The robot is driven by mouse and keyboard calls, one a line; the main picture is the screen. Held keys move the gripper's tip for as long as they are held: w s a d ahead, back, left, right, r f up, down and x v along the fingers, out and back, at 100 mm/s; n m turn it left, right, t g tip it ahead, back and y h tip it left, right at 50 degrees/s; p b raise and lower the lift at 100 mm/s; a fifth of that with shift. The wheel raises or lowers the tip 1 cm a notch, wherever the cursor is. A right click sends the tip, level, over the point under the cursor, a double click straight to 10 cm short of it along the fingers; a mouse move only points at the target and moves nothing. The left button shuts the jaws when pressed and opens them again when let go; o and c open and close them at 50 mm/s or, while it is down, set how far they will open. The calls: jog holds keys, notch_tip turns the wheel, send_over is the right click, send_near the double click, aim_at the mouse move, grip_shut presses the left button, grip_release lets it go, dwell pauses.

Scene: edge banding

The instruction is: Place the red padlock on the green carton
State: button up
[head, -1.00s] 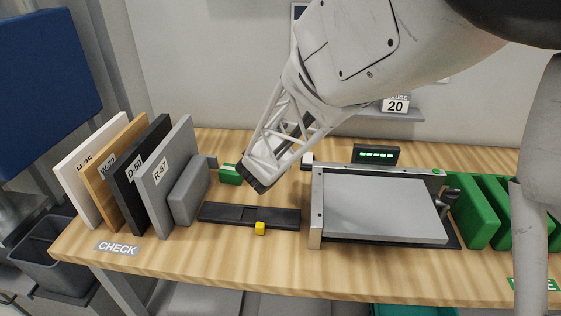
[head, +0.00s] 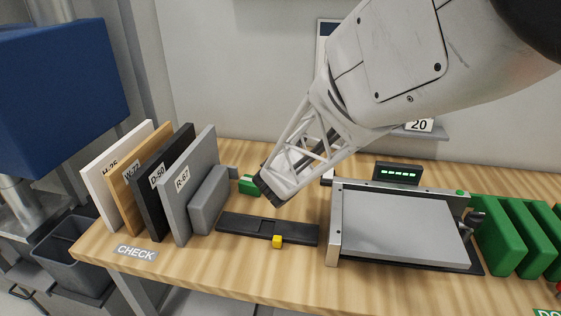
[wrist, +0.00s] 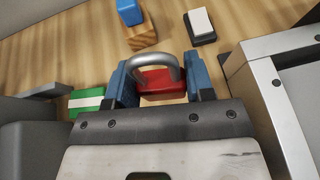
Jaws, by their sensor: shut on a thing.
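The red padlock (wrist: 163,84) with its grey metal shackle is between the blue fingers of my gripper (wrist: 160,90) in the wrist view. My gripper is shut on it. In the head view my gripper (head: 266,192) hides the padlock. The green carton (head: 249,186) lies on the bench just left of my gripper. In the wrist view the green carton (wrist: 87,101), with a pale stripe across it, is left of the padlock and apart from it.
A row of upright boards (head: 191,190) and a grey block (head: 209,200) stand at the left. A black rail (head: 240,225) with a yellow cube (head: 277,241) lies in front. A metal-framed machine (head: 400,228) is at right. A blue block (wrist: 130,12) sits on a wooden one.

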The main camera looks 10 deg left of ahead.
jog(key=s+a+n+y, duration=0.1)
jog(key=s+a, duration=0.6)
jog(key=s, duration=0.3)
jog(key=shift+s+n+y, duration=0.3)
jog(key=shift+s+y, duration=0.1)
jog(key=shift+w+f, duration=0.1)
jog(key=shift+w, duration=0.05)
send_over(251, 180)
jog(key=shift+w+f, duration=0.1)
jog(key=shift+f, duration=0.6)
jog(key=shift+f, duration=1.8)
jog(key=shift+f, duration=0.15)
jog(key=o, duration=0.9)
jog(key=shift+o, duration=0.2)
